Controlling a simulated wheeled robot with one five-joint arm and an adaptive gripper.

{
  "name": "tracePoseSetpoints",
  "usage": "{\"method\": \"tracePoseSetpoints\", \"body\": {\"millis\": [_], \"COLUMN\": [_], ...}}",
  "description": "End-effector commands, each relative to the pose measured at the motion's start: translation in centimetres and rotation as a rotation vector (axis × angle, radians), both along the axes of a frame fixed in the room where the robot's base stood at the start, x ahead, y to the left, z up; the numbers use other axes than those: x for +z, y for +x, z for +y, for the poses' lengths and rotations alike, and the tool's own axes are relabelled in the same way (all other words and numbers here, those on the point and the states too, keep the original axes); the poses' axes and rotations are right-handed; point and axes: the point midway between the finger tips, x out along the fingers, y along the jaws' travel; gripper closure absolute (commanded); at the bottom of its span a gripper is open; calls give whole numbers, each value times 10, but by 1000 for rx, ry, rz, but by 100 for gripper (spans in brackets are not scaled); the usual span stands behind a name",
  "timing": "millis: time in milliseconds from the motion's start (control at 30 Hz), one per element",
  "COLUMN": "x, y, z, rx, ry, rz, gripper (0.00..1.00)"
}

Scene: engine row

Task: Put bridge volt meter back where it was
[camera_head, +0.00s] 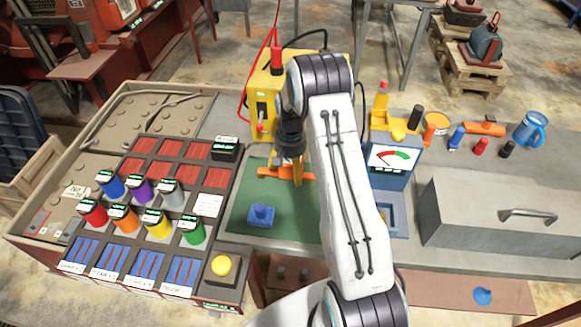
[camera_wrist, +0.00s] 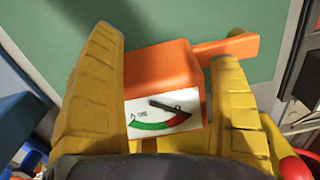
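An orange meter with a white dial and a green-to-red arc (camera_wrist: 162,72) sits between my yellow fingers in the wrist view. I take it for the bridge volt meter, though I read no name on it. In the head view its orange body (camera_head: 270,172) shows over the green mat (camera_head: 245,193), partly hidden by my gripper (camera_head: 297,172). My gripper also shows in the wrist view (camera_wrist: 168,95), with a finger against each side of the meter. I cannot tell whether the meter touches the mat.
A blue piece (camera_head: 261,215) lies on the mat. A blue stand with a dial (camera_head: 390,175) is right of my arm. A yellow box (camera_head: 262,95) with a red cable stands behind. Several coloured cylinders fill the left rack (camera_head: 170,147). A grey toolbox (camera_head: 490,215) stands right.

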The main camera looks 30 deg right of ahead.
Motion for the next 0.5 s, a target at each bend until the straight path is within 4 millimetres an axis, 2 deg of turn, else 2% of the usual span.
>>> {"method": "tracePoseSetpoints", "body": {"millis": [333,500], "x": [1,11], "y": [0,1], "z": [0,0], "rx": [0,0], "ry": [0,-1], "rz": [0,-4], "gripper": [10,10]}}
